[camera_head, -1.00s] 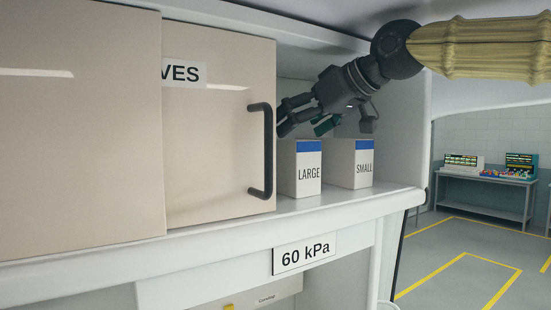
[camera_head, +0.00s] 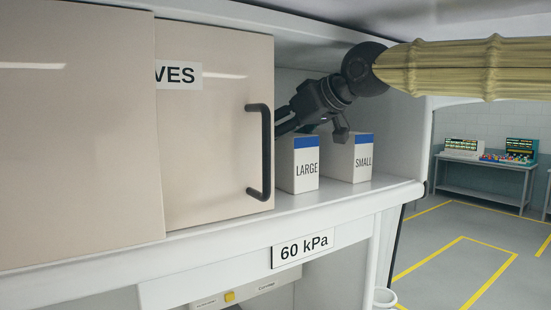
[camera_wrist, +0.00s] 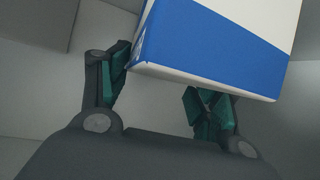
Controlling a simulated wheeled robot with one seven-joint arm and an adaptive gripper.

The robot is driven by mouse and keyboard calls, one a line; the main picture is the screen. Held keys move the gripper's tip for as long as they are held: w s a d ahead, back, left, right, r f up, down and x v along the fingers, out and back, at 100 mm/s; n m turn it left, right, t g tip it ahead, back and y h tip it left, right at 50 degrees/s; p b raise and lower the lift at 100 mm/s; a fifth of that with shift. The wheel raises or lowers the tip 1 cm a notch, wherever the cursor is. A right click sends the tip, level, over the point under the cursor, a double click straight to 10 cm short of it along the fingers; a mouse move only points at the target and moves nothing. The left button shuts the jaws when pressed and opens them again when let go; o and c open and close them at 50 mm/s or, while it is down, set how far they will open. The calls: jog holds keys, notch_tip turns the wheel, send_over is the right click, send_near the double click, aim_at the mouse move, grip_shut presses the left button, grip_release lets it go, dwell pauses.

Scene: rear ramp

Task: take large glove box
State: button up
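The large glove box (camera_head: 305,172), white with a blue band and the word LARGE, stands upright on the cabinet shelf just right of the door handle. The small glove box (camera_head: 362,163), labelled SMALL, stands to its right. My gripper (camera_head: 312,128) is tilted down just above and behind the large box; its left finger is partly hidden by the door edge. In the wrist view, my gripper (camera_wrist: 158,75) has its fingers apart. A blue-and-white box (camera_wrist: 215,45) lies at the fingertips, offset to the right; its label is not visible there.
The sliding door (camera_head: 212,120) with its black handle (camera_head: 265,150) covers the left of the shelf. The cabinet's right wall (camera_head: 408,150) and the low ceiling bound the opening. The shelf front (camera_head: 330,205) is clear.

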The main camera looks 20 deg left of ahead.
grip_shut()
